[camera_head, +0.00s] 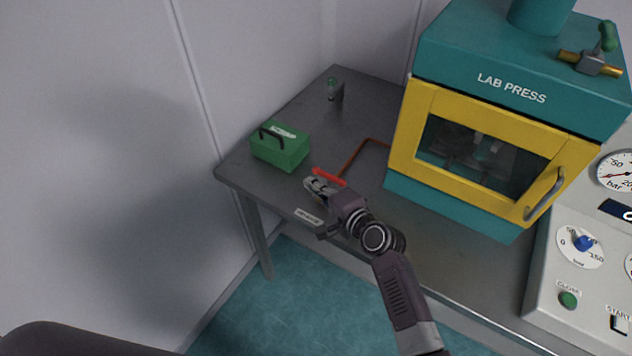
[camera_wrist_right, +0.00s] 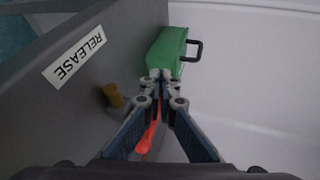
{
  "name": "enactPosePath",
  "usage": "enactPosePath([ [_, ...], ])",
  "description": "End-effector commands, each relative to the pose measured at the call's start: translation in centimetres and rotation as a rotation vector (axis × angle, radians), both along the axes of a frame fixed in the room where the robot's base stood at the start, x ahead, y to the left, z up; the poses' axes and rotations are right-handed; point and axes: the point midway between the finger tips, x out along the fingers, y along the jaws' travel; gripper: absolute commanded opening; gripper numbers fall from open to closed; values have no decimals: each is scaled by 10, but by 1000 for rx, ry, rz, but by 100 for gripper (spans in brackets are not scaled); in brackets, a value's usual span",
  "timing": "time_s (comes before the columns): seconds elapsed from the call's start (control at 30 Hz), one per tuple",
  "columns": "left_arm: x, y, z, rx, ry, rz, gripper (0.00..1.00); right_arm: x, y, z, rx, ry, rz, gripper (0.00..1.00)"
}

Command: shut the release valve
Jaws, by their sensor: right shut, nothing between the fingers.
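The release valve shows as a red lever (camera_head: 328,177) on the grey bench top, left of the lab press. In the right wrist view the lever is orange-red (camera_wrist_right: 147,138), with a brass fitting (camera_wrist_right: 114,96) to its left. My right gripper (camera_head: 314,186) is shut and empty, right beside the lever. In the wrist view its fingertips (camera_wrist_right: 160,78) meet, and the fingers partly hide the lever. I cannot tell whether they touch it. A white RELEASE label (camera_wrist_right: 74,57) is on the bench; it also shows in the head view (camera_head: 309,216). My left gripper is out of view.
A green box with a black handle (camera_head: 280,148) stands close behind the gripper. The teal and yellow lab press (camera_head: 410,135) is to the right, with a green-handled brass valve (camera_head: 592,62) on top. A copper pipe (camera_head: 358,153) runs along the bench. Walls close off the left and back.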

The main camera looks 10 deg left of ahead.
Motion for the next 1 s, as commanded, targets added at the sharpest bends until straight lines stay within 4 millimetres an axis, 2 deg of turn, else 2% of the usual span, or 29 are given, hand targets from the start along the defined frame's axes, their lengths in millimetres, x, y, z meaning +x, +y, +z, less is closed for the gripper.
enactPosePath([
  [0.33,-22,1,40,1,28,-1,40,-43,23,19,2,6,4,0],
  [0.43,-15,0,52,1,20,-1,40,-58,30,24,3,5,5,0],
  [0.6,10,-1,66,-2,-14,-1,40,-79,40,30,4,5,5,0],
  [0.73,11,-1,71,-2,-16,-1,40,-87,43,31,3,4,5,0],
  [1.0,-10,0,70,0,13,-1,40,-91,45,31,3,3,5,0],
])
